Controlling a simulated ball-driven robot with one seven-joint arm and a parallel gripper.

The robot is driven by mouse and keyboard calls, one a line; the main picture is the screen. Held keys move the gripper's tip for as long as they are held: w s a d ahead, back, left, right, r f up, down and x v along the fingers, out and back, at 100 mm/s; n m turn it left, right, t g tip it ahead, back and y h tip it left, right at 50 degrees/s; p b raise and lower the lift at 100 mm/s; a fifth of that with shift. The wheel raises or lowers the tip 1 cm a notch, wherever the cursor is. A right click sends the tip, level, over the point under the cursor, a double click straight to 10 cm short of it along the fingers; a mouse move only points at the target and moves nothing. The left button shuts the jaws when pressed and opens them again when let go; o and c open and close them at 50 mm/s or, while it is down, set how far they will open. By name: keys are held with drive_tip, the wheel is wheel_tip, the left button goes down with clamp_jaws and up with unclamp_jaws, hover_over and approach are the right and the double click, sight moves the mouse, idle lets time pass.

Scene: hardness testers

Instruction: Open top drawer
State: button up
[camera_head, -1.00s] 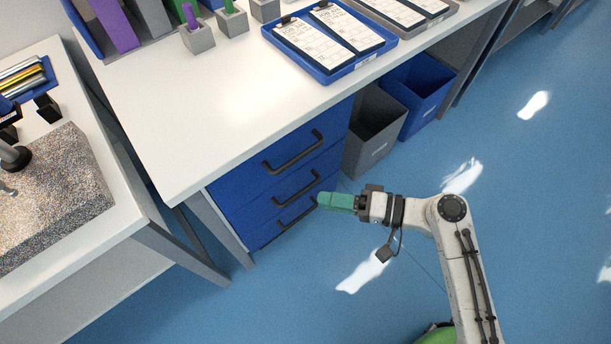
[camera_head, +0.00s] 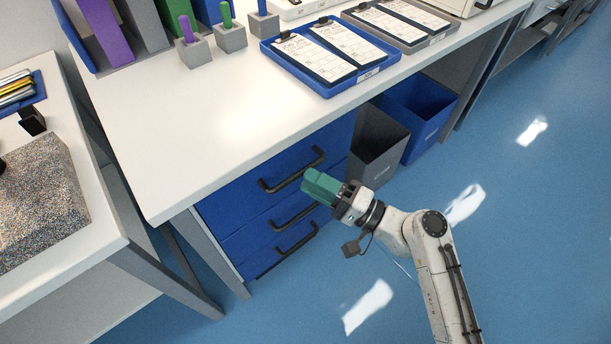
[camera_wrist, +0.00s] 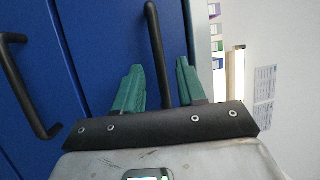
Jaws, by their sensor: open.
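The blue drawer unit under the white table has three drawers with dark bar handles. The top drawer (camera_head: 235,197) is shut, and its handle (camera_head: 293,171) is the highest of the three. My gripper (camera_head: 308,186), with green fingers, is in front of the unit close to the top handle's right part. In the wrist view my gripper (camera_wrist: 158,82) is open, its two fingers apart on either side of the top handle (camera_wrist: 156,45). The bar runs between the fingers, and I cannot tell how deep it sits. Another drawer's handle (camera_wrist: 25,85) shows at the left.
The white tabletop (camera_head: 200,130) overhangs above the drawers and carries a blue tray (camera_head: 335,83) with clipboards. A grey bin (camera_head: 378,150) and a blue bin (camera_head: 425,115) stand right of the drawers. The blue floor in front is clear.

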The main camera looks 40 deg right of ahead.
drive_tip(key=shift+x, duration=1.3)
drive_tip(key=shift+c, duration=0.3)
drive_tip(key=shift+s, duration=0.1)
clamp_jaws()
